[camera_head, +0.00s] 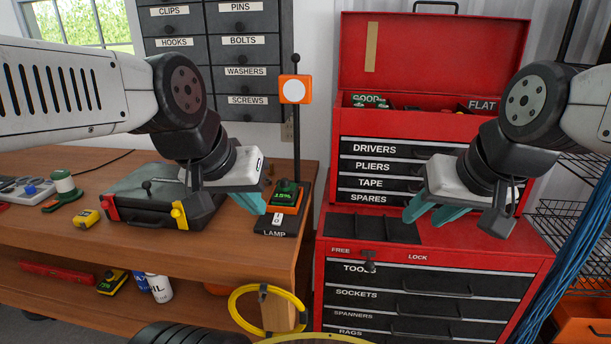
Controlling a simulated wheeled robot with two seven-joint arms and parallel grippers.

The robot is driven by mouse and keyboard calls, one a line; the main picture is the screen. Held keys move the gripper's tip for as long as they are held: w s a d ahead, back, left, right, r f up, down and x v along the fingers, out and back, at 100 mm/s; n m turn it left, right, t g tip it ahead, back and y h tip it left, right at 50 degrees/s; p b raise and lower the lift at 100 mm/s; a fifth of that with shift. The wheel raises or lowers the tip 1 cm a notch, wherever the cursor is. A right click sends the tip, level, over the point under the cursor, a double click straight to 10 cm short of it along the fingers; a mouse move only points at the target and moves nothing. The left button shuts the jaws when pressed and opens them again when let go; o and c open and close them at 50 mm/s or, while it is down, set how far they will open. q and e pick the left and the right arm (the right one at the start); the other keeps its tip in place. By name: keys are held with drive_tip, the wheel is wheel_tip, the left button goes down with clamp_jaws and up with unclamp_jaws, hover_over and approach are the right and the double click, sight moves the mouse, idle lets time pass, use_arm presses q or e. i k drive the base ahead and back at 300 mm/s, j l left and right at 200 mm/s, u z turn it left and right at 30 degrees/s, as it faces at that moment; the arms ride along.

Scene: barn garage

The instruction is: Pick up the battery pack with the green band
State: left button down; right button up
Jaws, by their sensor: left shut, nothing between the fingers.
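A black and orange battery pack (287,194) with a green panel reading 15% sits on the lamp base on the wooden bench. A yellow and black pack (112,283) with a green-lit label lies on the shelf below. I cannot make out a clear green band on either pack. My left gripper (253,204) is shut and empty, with teal fingertips just left of the pack on the lamp base, apparently apart from it. My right gripper (430,213) is open and empty, above the front of the red tool chest.
The wooden bench (200,255) also carries a dark case (150,200), a yellow item (86,219) and a green-and-white object (64,187). The lamp post (296,150) rises behind the pack. The red chest (440,248) stands right; a yellow hose loop (240,308) hangs in front.

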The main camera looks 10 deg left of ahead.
sight(285, 193)
drive_tip(key=u, duration=2.35)
drive_tip(key=z, duration=1.9)
drive_tip(key=i+l+u, duration=0.15)
drive_tip(key=l+u, duration=0.2)
drive_tip(key=i+l+u, duration=0.15)
drive_tip(key=l+u, duration=0.5)
drive_tip(key=i+l, duration=0.05)
drive_tip(key=l, duration=0.05)
